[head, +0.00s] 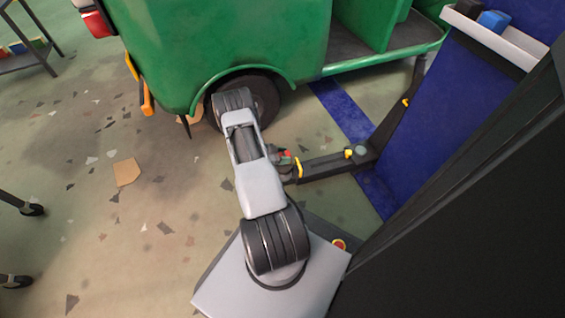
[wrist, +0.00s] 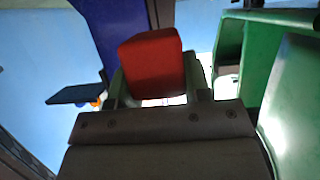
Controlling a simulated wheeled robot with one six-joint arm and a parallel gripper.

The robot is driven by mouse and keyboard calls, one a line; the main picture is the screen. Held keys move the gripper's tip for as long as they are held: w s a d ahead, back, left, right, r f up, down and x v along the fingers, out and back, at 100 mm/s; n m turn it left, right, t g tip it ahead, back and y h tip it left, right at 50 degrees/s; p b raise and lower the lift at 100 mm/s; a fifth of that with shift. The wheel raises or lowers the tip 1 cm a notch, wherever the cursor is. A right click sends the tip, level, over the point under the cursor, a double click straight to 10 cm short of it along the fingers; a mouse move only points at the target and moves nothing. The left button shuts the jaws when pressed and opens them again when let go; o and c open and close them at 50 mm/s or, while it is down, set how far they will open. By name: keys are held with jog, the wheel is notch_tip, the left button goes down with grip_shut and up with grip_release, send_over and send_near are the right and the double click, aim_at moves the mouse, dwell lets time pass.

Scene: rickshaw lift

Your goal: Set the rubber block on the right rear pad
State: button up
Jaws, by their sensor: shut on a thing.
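The red rubber block (wrist: 153,66) is held between the two fingers of my gripper (wrist: 157,85) in the wrist view. In the head view my grey arm rises in front of the rear wheel and hides most of my gripper. A small red patch (head: 287,153) shows just right of the arm there; I cannot tell if it is the block. A dark lift arm (head: 325,164) with yellow rings runs from the lift column toward my arm. Its near end is partly hidden behind my arm, and I cannot make out the right rear pad.
The green rickshaw (head: 215,45) fills the top of the head view, its rear wheel (head: 262,98) close to my arm. A blue lift post (head: 430,110) with a white tray (head: 495,38) stands at right. The speckled floor at left is mostly open, with a flat tan piece (head: 126,172).

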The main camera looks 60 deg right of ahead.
jog(key=shift+w+d+f, duration=0.1)
jog(key=shift+d+f, duration=0.1)
jog(key=shift+f, duration=0.2)
notch_tip(320, 180, down, 3)
jog(key=shift+w+d+f+b, duration=0.1)
jog(key=shift+b, duration=0.95)
jog(key=o, duration=1)
jog(key=shift+c, duration=0.2)
